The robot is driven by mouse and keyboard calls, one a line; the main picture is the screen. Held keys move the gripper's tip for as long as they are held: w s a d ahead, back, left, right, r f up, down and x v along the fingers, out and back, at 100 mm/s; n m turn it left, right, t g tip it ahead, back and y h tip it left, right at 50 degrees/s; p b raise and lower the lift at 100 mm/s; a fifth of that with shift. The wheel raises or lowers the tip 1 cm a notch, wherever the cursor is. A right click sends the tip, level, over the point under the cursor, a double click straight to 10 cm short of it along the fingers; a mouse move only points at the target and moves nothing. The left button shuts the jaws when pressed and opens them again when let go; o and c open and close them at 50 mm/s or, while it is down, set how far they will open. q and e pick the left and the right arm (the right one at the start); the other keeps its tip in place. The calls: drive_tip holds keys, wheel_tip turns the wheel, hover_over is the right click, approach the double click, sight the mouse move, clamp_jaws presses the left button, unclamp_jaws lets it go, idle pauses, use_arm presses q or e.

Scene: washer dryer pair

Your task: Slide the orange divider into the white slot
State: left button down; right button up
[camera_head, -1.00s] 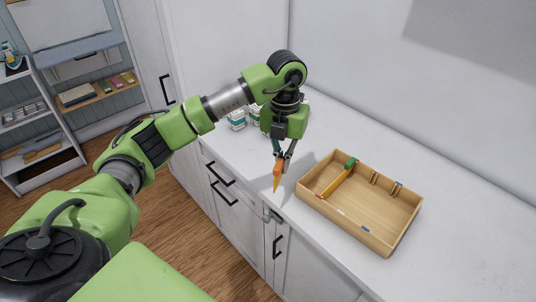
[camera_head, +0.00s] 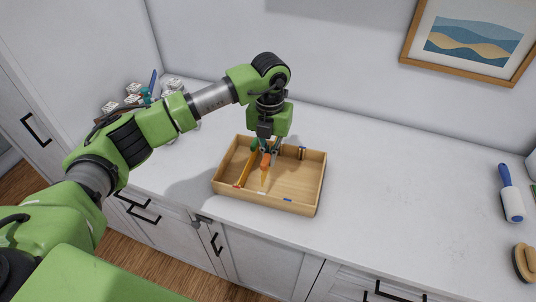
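My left gripper (camera_head: 270,151) is shut on the orange divider (camera_head: 265,162), a piece with an orange top and a narrow yellowish lower part. It holds the divider over the left-middle part of the wooden tray (camera_head: 320,178). Whether the divider touches the tray floor or walls, I cannot tell. A divider with a green end (camera_head: 247,166) stands in the tray, left of the held one, running front to back. The white slot's mark is hard to make out at the front wall, between a red mark (camera_head: 236,186) and a blue mark (camera_head: 287,200). My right gripper is not in view.
The white counter (camera_head: 400,190) is clear right of the tray. A blue-handled lint roller (camera_head: 511,196) and a brush (camera_head: 524,262) lie at its far right. Small boxes and other items (camera_head: 135,98) stand at the back left. A framed picture (camera_head: 470,40) hangs on the wall.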

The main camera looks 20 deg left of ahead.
use_arm(q)
drive_tip(key=shift+f+b, duration=1)
drive_tip(key=shift+f, duration=1)
drive_tip(key=shift+f+b, duration=0.7)
drive_tip(key=shift+f, duration=0.2)
drive_tip(key=shift+f+b, duration=0.65)
drive_tip(key=shift+f, duration=0.1)
drive_tip(key=c, duration=2.2)
unclamp_jaws()
drive_tip(key=shift+r+p, duration=1.95)
drive_tip(key=shift+r, duration=1.6)
